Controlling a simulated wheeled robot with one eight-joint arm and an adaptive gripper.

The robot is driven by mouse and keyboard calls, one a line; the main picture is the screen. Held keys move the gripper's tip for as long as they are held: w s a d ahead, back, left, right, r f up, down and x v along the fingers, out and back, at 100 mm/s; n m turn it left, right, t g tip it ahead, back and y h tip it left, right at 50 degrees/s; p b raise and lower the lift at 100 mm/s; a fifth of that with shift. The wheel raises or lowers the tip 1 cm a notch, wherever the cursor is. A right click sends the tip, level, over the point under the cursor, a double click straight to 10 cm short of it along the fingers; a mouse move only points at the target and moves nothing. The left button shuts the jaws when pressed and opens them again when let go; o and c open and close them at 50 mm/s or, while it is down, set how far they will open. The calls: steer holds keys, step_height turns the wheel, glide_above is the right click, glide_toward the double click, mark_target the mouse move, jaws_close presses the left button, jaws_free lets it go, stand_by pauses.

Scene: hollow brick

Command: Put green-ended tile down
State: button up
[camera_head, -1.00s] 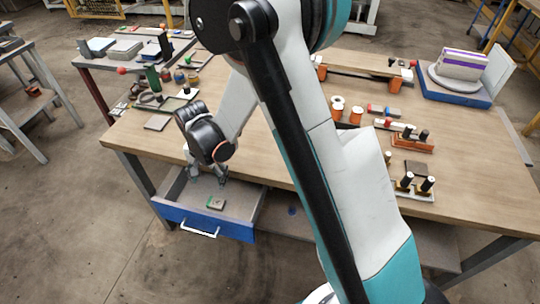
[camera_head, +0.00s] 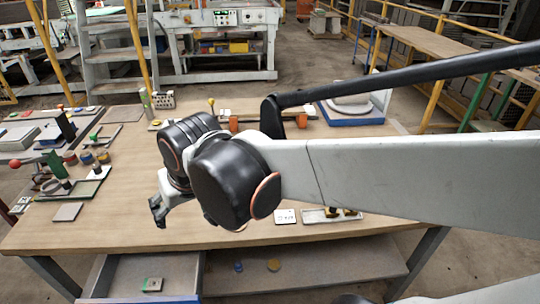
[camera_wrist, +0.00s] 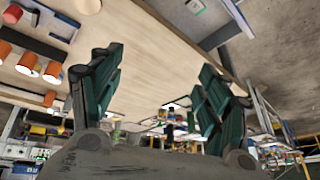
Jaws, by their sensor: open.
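The green-ended tile (camera_head: 152,284) is a small pale piece with a green end. It lies flat on the floor of the open drawer (camera_head: 184,268) under the front left of the workbench (camera_head: 125,190). My gripper (camera_head: 158,211) is above the bench top near its front edge, up and clear of the drawer. In the wrist view its two dark green fingers (camera_wrist: 163,62) are spread apart with nothing between them. A small pale piece with green (camera_wrist: 195,6) at the top of the wrist view looks like the same tile.
A tray with a green piece (camera_head: 88,187) and a flat grey plate (camera_head: 68,211) lie on the bench's left. A white card (camera_head: 285,216) and a pale tray (camera_head: 325,215) lie near the front edge. A blue base (camera_head: 350,115) stands at the back right.

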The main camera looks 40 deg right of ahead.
steer(key=s+d+r+n+t, duration=0.1)
steer(key=s+d, duration=0.2)
steer(key=s, duration=0.3)
steer(key=shift+s+n+t, duration=0.4)
stand_by(0.9)
